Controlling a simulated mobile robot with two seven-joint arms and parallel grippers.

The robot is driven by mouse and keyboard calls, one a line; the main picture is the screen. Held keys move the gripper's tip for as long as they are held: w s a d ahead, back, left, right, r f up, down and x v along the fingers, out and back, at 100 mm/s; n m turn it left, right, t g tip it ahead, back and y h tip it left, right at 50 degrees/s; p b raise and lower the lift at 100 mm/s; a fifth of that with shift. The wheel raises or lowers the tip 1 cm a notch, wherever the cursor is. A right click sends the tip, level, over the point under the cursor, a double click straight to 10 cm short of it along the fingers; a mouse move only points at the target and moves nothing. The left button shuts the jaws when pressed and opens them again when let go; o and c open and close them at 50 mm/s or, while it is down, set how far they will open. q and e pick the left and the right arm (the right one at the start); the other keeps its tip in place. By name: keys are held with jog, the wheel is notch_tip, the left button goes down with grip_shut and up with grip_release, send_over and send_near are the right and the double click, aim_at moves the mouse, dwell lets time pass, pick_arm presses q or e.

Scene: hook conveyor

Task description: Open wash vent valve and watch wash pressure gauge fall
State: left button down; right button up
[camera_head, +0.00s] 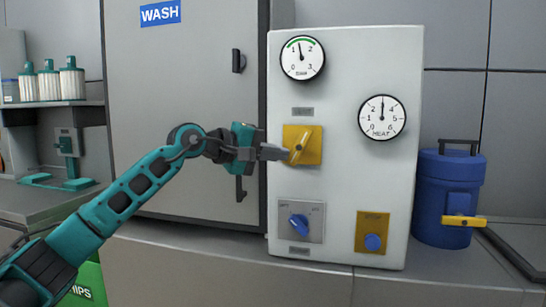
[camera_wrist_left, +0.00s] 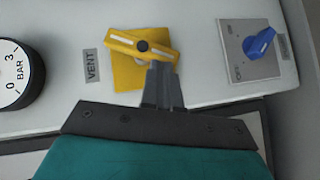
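The vent valve is a yellow bar handle (camera_head: 299,146) on a yellow plate on the white panel. It also shows in the wrist view as a yellow handle (camera_wrist_left: 140,45) beside a VENT label, tilted relative to its plate. My left gripper (camera_head: 280,152) reaches it from the left. In the wrist view its fingers (camera_wrist_left: 162,68) are together, with tips at one end of the handle; I cannot tell whether they touch it. The pressure gauge in BAR (camera_head: 302,58) has its needle almost straight up, between 1 and 2, near the green arc. My right gripper is not in view.
A HEAT gauge (camera_head: 382,117) sits right of the valve. Below are a blue knob (camera_head: 298,222) on a grey plate and another blue knob (camera_head: 373,242) on a yellow plate. The WASH cabinet (camera_head: 185,110) stands left, a blue canister (camera_head: 445,200) right.

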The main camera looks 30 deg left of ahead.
pick_arm(q)
jog(key=shift+w+d+f+n+t+h+b, duration=0.1)
jog(key=shift+d+f+n+t+h+b, duration=0.1)
jog(key=shift+f+n+t+h+b, duration=0.6)
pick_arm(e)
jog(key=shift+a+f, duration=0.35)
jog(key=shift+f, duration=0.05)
pick_arm(q)
jog(key=shift+r+b, duration=0.15)
jog(key=shift+b, duration=0.2)
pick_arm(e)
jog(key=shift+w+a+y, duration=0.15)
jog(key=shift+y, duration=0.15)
pick_arm(q)
jog(key=shift+d+f+y, duration=0.15)
jog(key=shift+f+y, duration=0.05)
jog(key=shift+y, duration=0.1)
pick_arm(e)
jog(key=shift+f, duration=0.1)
